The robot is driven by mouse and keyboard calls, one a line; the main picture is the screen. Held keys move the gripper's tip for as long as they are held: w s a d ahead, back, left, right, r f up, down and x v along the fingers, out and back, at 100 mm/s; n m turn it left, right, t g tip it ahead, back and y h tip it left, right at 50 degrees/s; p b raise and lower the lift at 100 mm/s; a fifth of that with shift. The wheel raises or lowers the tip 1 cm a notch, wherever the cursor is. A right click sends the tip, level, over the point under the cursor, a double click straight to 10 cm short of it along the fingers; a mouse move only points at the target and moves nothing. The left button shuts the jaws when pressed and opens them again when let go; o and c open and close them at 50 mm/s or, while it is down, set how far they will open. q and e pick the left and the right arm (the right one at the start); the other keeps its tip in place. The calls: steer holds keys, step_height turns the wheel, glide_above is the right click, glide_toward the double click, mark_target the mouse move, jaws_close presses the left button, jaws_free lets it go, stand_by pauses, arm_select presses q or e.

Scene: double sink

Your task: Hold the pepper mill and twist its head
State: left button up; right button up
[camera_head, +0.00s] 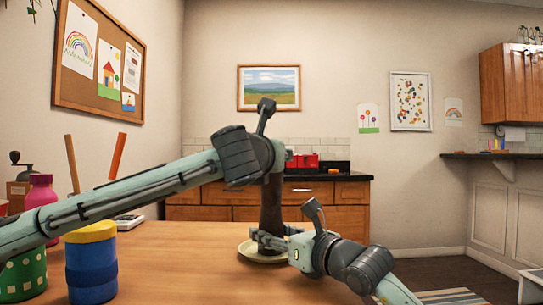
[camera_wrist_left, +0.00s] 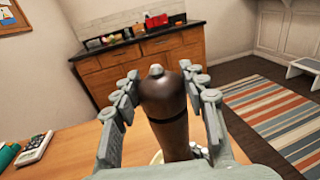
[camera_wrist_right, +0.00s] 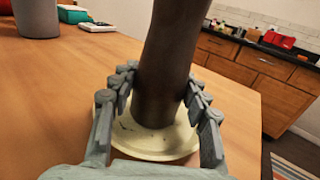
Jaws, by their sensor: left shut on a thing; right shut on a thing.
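The dark brown pepper mill (camera_head: 270,205) stands about upright over a cream saucer (camera_head: 249,255). My left gripper (camera_wrist_left: 161,88) is shut around the mill's rounded head (camera_wrist_left: 163,98), one finger on each side, with the small knob on top between its tips. In the head view my left arm partly hides the head. My right gripper (camera_head: 272,240) is shut around the lower body, just above the saucer; the right wrist view shows its fingers on both sides of the mill (camera_wrist_right: 172,60). The mill's base appears to rest in the saucer.
A blue jar with a yellow lid (camera_head: 91,268), a green dotted cup (camera_head: 24,275) and a pink bottle (camera_head: 40,192) stand at the table's left. A grey container (camera_wrist_right: 37,18) shows in the right wrist view. The wooden table (camera_head: 180,265) is clear around the saucer.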

arm_select(q)
steer(key=shift+m+h, duration=0.3)
steer(key=m+g+h, duration=0.1)
steer(key=h, duration=0.1)
steer(key=m+h, duration=0.2)
steer(key=shift+g+h, duration=0.4)
steer(key=shift+f+m+g+h, duration=0.15)
steer(key=shift+m+g+h, duration=0.95)
steer(key=shift+m+h, duration=0.15)
steer(key=shift+h, duration=0.35)
steer(key=o, duration=1.2)
steer(key=v, duration=1.2)
steer(key=shift+r, duration=0.2)
